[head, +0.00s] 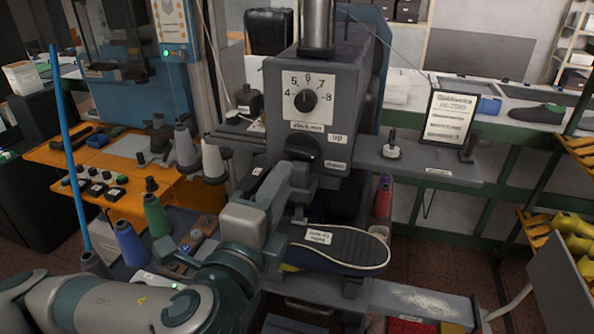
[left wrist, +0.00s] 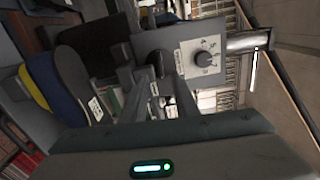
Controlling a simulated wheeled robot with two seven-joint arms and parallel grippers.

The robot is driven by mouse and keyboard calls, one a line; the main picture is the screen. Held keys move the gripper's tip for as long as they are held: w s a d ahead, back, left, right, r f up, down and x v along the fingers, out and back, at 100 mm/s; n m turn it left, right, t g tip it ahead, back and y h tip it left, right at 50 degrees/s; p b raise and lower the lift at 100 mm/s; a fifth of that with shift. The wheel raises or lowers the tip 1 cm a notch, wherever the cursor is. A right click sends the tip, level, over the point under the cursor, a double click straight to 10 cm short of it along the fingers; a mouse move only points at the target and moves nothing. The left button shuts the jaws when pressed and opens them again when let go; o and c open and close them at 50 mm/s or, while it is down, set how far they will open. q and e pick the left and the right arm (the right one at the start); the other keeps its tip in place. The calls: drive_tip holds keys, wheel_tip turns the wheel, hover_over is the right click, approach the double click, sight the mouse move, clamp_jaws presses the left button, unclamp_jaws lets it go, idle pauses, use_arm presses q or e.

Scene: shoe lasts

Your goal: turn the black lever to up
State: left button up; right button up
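The black lever (head: 302,147) sits on the front of the grey machine head, below the numbered dial. A label reading "up" (head: 337,138) is at its upper right and another label (head: 337,166) at its lower right. Which label the lever points to is hard to tell. My left gripper (head: 293,178) is just in front of and below the lever. In the left wrist view its two fingers (left wrist: 152,78) stand apart, with the lever (left wrist: 160,64) showing beyond the gap. Nothing is between the fingertips that I can see. My right gripper is not in view.
The black dial knob (head: 306,100) is above the lever. A dark shoe sole (head: 340,246) lies below my gripper. Thread cones (head: 155,215) and an orange bench (head: 122,205) are at the left. A framed sign (head: 449,118) stands on the right shelf.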

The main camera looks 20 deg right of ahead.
sight(299, 154)
use_arm(q)
drive_tip(key=p+x, duration=0.1)
drive_tip(key=x, duration=0.6)
drive_tip(key=shift+w+d+r, duration=0.1)
drive_tip(key=shift+w+d, duration=0.05)
drive_tip(key=shift+d, duration=0.05)
drive_tip(key=shift+w+d+p, duration=0.4)
drive_tip(key=shift+w+d, duration=0.05)
drive_tip(key=shift+w, duration=0.15)
clamp_jaws()
